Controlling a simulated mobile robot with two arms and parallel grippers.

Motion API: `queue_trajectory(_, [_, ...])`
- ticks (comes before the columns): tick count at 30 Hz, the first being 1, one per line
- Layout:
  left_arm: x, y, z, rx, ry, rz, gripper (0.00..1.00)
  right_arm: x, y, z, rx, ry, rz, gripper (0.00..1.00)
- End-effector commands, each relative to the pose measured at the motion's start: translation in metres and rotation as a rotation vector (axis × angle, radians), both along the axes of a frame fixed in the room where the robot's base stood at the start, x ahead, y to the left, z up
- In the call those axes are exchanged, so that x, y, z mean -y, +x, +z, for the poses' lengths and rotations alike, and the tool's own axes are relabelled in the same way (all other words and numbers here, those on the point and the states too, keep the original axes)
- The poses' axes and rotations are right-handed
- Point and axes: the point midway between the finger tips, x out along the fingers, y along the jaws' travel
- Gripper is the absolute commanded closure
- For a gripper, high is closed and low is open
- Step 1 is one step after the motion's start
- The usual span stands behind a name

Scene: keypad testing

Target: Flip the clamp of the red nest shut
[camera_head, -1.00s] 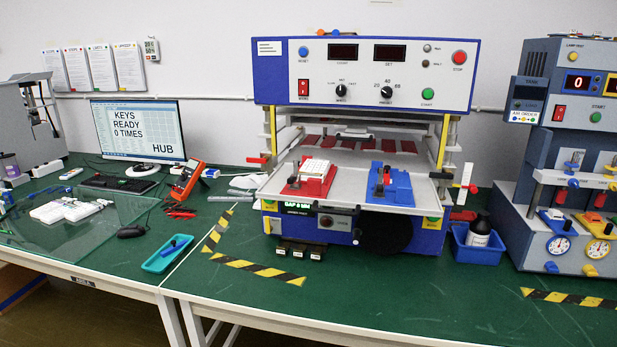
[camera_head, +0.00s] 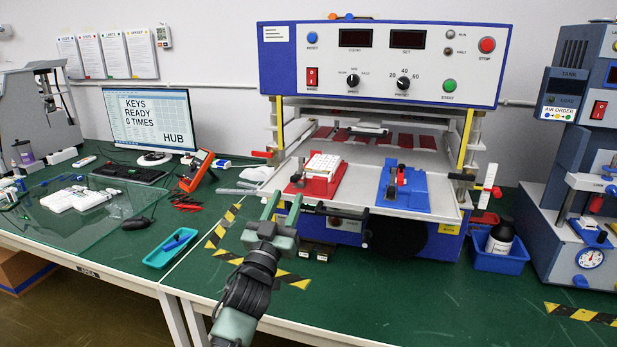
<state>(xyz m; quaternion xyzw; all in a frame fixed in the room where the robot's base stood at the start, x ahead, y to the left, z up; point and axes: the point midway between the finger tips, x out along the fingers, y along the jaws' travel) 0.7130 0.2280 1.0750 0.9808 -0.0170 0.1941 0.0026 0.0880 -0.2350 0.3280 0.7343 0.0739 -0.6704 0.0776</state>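The red nest (camera_head: 331,189) sits on the left of the press's pull-out tray, with a white keypad (camera_head: 323,165) on it. A small dark upright part (camera_head: 301,169) stands at its left edge; it may be the clamp, but it is too small to tell its position. The blue nest (camera_head: 411,195) sits to the right with a dark and red clamp standing on it. My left gripper (camera_head: 283,202) is open and empty, its two fingers pointing away from me, in front of and below the red nest, apart from it. My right gripper is not in view.
The press (camera_head: 380,65) stands behind the nests. A dark bar shows beside my gripper along the tray front. A blue bin (camera_head: 497,262) with a bottle is at right, a teal tray (camera_head: 160,258) at left.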

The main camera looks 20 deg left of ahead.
Motion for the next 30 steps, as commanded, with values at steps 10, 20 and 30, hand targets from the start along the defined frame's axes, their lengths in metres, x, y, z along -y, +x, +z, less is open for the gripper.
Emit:
queue_trajectory(10, [0.001,0.046,0.022,0.003,-0.001,0.001,0.62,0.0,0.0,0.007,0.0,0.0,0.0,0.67])
queue_trajectory(20, [0.002,0.07,0.03,0.001,-0.002,0.0,0.62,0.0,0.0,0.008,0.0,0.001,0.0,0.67])
queue_trajectory(30, [0.002,0.07,0.029,0.0,-0.001,0.001,0.98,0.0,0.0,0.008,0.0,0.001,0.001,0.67])
